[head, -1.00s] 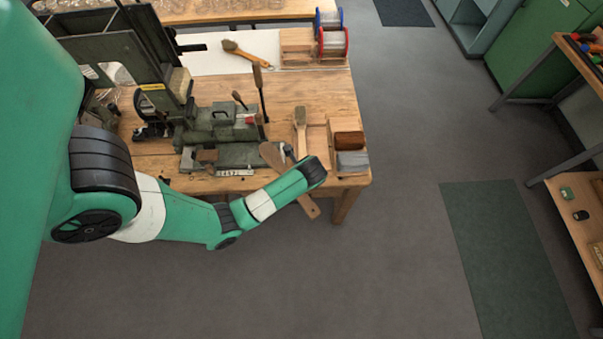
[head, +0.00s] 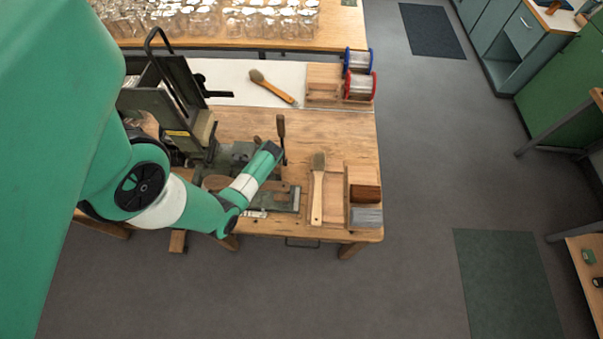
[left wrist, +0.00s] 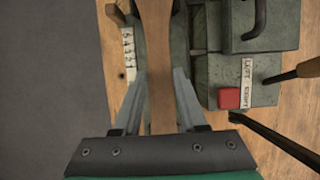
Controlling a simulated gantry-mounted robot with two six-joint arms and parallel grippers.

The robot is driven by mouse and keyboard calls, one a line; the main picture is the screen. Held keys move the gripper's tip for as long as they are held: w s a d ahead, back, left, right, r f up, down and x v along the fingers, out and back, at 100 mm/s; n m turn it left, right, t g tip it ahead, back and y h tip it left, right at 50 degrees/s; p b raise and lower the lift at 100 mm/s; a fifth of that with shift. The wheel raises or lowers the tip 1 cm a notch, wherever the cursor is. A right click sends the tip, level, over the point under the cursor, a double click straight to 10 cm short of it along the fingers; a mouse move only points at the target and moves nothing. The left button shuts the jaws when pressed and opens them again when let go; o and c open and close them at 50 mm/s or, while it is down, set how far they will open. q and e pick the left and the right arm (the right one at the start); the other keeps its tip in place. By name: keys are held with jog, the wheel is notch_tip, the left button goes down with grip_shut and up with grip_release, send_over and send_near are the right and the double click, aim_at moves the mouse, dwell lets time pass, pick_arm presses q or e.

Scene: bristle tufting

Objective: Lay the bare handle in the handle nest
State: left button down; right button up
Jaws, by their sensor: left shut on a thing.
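The bare handle is a flat, plain brown wooden piece with a broad end (head: 215,183). It also runs up the left wrist view (left wrist: 157,30). My left gripper (left wrist: 164,82) is shut on it, with one finger on each side of its narrow part. In the head view the handle lies crosswise at the front of the green machine (head: 278,201), over its grey-green bed. My arm hides part of it, and I cannot tell whether it touches the bed. The nest's outline is not clear beneath the handle. My right gripper is not in view.
A red button (left wrist: 229,98) and a black lever (left wrist: 275,142) stand close right of the gripper. An upright wooden-gripped lever (head: 281,130) rises behind. A bristled brush (head: 317,190) lies in a tray at right; another brush (head: 272,87) lies on the white mat.

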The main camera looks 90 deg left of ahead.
pick_arm(q)
jog(key=shift+d+f, duration=0.1)
jog(key=shift+d, duration=0.1)
jog(key=shift+f, duration=0.15)
notch_tip(320, 180, down, 5)
jog(key=b, duration=0.5)
jog(key=shift+f+b, duration=0.6)
jog(key=shift+b, duration=0.1)
jog(key=shift+p, duration=0.45)
jog(key=shift+f+b, duration=0.65)
jog(key=shift+f, duration=0.55)
dwell(1.7)
